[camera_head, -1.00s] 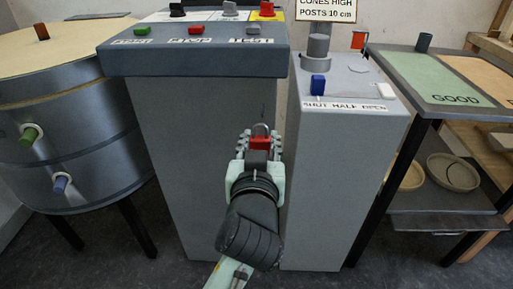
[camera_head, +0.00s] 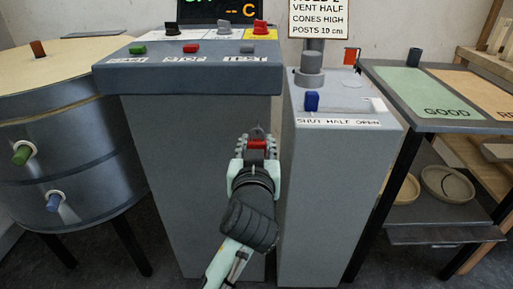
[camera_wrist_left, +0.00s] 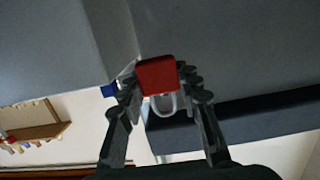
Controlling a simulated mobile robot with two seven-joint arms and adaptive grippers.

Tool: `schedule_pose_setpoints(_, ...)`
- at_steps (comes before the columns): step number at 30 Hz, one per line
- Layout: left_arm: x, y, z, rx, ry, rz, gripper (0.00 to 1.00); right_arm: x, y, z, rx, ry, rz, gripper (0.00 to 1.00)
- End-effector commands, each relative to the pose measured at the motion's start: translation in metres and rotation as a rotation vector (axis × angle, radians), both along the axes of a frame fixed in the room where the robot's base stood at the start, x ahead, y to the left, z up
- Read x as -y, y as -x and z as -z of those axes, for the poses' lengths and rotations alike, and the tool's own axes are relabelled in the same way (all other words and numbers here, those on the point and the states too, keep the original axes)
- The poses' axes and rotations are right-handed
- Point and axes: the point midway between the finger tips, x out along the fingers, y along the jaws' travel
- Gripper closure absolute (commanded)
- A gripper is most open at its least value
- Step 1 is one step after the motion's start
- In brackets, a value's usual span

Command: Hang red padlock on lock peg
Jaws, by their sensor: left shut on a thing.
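The red padlock (camera_head: 257,144) is between the fingers of my left gripper (camera_head: 257,139), which is shut on it, in front of the grey pedestals. In the left wrist view the padlock's red body (camera_wrist_left: 157,75) sits between the fingertips, and its pale shackle (camera_wrist_left: 163,104) points towards the palm. The padlock is held in the air, apart from the consoles. I cannot make out for certain which thing is the lock peg. My right gripper is not in view.
A button console (camera_head: 190,78) on a pedestal stands behind the gripper. Right of it is a grey pedestal (camera_head: 340,150) with a blue knob (camera_head: 311,101) and a grey post. A GOOD tray table (camera_head: 428,92) stands further right, a round drum table (camera_head: 60,70) left.

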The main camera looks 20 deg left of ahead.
Motion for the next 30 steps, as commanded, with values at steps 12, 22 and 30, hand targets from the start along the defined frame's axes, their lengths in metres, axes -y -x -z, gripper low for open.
schedule_pose_setpoints(12,-0.007,-0.025,0.002,0.002,-0.002,0.0,0.97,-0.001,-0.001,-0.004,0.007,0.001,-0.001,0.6)
schedule_pose_setpoints(22,-0.011,-0.039,0.013,0.0,0.001,0.0,0.97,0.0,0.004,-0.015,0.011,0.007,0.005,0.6)
schedule_pose_setpoints(30,-0.012,-0.042,0.019,0.001,0.0,0.0,0.97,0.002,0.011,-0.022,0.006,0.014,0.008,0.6)
